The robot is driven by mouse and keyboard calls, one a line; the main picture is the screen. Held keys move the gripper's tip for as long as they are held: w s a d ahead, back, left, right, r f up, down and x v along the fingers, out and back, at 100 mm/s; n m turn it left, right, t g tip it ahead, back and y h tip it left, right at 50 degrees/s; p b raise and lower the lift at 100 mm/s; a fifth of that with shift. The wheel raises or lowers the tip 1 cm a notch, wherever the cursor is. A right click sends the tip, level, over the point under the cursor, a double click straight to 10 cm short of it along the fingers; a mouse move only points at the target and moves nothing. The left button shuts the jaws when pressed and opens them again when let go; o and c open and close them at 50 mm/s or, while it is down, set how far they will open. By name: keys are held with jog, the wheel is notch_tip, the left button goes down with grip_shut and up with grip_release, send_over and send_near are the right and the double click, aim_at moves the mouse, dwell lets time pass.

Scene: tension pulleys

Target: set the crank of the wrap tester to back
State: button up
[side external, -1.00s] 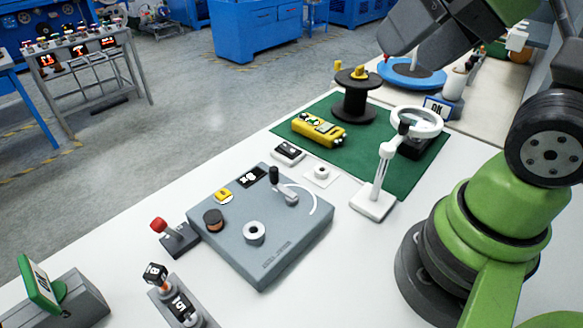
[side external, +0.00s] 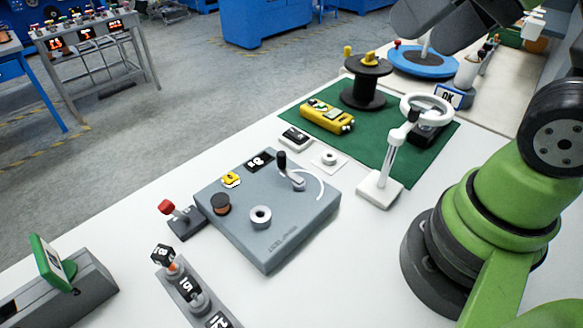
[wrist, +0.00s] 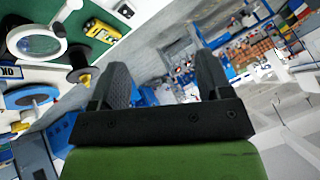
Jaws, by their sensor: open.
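The wrap tester is a grey box (side external: 290,230) on the white table in the side external view. Its crank (side external: 292,175) is a short grey arm with an upright black knob, near the box's far edge. The knob end points to the far left in the picture, and a white arc is marked to the right of the crank. My gripper (wrist: 160,70) is open and empty in the wrist view, with its two dark fingers wide apart. It points away from the tester, toward the room. The fingers are not visible in the side external view.
A white magnifier stand (side external: 380,188) rises right of the tester. A red-knobbed lever (side external: 180,218) stands at its left. A green mat (side external: 400,180) behind holds a yellow remote (side external: 327,116) and a black spool (side external: 366,85).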

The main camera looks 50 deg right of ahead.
jog(key=shift+w, duration=0.2)
jog(key=c, duration=0.6)
jog(key=shift+o, duration=0.2)
jog(key=n+g+h, duration=0.2)
jog(key=n+g, duration=0.5)
jog(key=n, duration=1)
send_over(281, 153)
notch_tip(281, 153, down, 14)
jog(key=shift+f, duration=0.15)
jog(key=shift+f+n, duration=0.3)
jog(key=shift+f, duration=0.4)
notch_tip(281, 153, down, 9)
jog(key=shift+r, duration=0.1)
jog(key=shift+c, duration=0.3)
grip_shut()
